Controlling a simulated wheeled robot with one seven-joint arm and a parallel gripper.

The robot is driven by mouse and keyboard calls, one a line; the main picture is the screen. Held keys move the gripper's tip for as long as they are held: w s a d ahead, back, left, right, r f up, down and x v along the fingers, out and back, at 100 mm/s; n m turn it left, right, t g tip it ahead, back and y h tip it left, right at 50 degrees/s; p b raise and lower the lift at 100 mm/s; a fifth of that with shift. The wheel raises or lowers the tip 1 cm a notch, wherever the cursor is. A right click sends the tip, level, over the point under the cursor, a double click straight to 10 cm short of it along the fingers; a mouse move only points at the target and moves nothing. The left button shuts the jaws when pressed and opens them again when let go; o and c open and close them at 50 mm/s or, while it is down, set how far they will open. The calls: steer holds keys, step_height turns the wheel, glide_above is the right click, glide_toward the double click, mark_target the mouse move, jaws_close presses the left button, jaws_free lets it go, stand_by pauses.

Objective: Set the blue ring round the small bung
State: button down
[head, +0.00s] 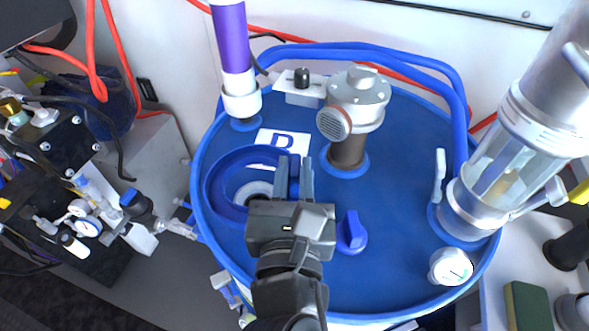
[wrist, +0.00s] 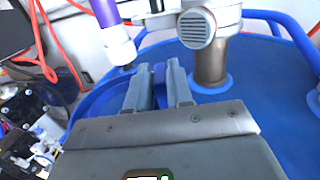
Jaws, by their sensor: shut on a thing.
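The blue ring (head: 213,190) is a wide, smooth hoop over the left part of the blue drum lid. My gripper (head: 293,172) is shut on its right side, one finger on each face of the wall. In the wrist view the ring (wrist: 92,102) runs left from between my fingertips (wrist: 165,82). Through its opening I see a pale round fitting (head: 254,191), which may be the small bung. My gripper body hides the ring's near right part. I cannot tell whether the ring touches the lid. A blue winged plug (head: 351,233) stands to the right of my gripper, outside the ring.
A purple-topped white tube (head: 235,65), a grey vented cap on a post (head: 353,105) and a clear cylinder (head: 500,165) stand on the lid (head: 390,200). A label marked "D" (head: 283,141) lies behind the ring. A gauge (head: 450,267) sits at the front right. The lid's centre right is clear.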

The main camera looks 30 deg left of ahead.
mark_target(294, 200)
steer(key=shift+f+b, duration=2.15)
steer(key=shift+b, duration=0.05)
steer(key=shift+s+p, duration=0.25)
steer(key=shift+p, duration=0.2)
steer(key=shift+r+p, duration=0.1)
steer(key=shift+p, duration=0.3)
steer(key=shift+f, duration=0.45)
steer(key=c, duration=1.3)
jaws_free()
steer(key=shift+v, duration=5.5)
